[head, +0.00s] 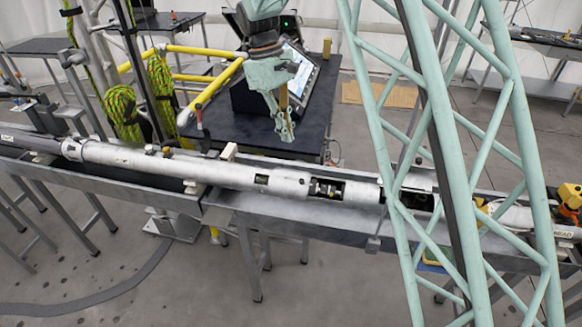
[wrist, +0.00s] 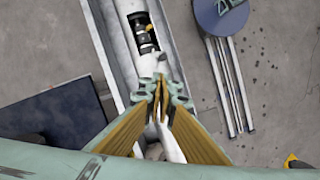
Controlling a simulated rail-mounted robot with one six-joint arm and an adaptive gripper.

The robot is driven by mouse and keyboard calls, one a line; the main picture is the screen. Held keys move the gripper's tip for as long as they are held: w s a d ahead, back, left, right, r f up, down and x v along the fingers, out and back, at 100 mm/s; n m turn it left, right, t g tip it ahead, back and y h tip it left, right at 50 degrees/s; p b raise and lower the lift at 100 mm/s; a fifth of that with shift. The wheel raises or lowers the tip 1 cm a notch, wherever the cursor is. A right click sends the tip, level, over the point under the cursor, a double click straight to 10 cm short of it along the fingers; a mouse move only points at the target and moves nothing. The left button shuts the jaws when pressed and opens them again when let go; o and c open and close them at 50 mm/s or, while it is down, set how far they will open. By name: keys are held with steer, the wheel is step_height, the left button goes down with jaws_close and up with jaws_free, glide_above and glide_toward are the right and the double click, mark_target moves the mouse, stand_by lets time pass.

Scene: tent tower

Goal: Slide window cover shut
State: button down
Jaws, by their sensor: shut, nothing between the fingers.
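A long white tube lies in a grey metal trough. Its window (head: 326,188) is open in the head view, with dark and metal parts inside. The window (wrist: 143,38) also shows in the wrist view, with black and brass parts. A slightly wider white sleeve (head: 290,183), which looks like the window cover, sits just left of the opening. My gripper (head: 286,136) hangs fingers down behind and above the tube, apart from it in the head view. In the wrist view my gripper (wrist: 160,86) is shut and empty, its tips over the tube near the window's end.
A small slot (head: 262,180) and a larger dark opening (head: 418,201) also show along the tube. A green lattice mast (head: 520,130) stands at the right. A dark table (head: 262,130) with a monitor (head: 302,75) is behind. A round blue stool (wrist: 218,14) shows in the wrist view.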

steer(key=shift+n, duration=0.3)
steer(key=shift+w+a+f+p, duration=0.25)
steer(key=shift+w+a+f, duration=0.15)
steer(key=shift+a+f, duration=0.35)
steer(key=shift+w+a+f+p, duration=0.2)
steer(key=shift+w+a+f, duration=0.15)
steer(key=shift+a+f, duration=0.35)
glide_toward(298, 185)
steer(key=f, duration=0.1)
steer(key=w+a+f, duration=0.1)
steer(key=a+f, duration=0.1)
steer(key=shift+w+f, duration=0.25)
steer(key=shift+w, duration=0.15)
steer(key=shift+s+d, duration=0.55)
steer(key=shift+d, duration=0.2)
steer(key=shift+s+d+f, duration=0.3)
steer(key=shift+s+d, duration=0.15)
steer(key=shift+d, duration=0.25)
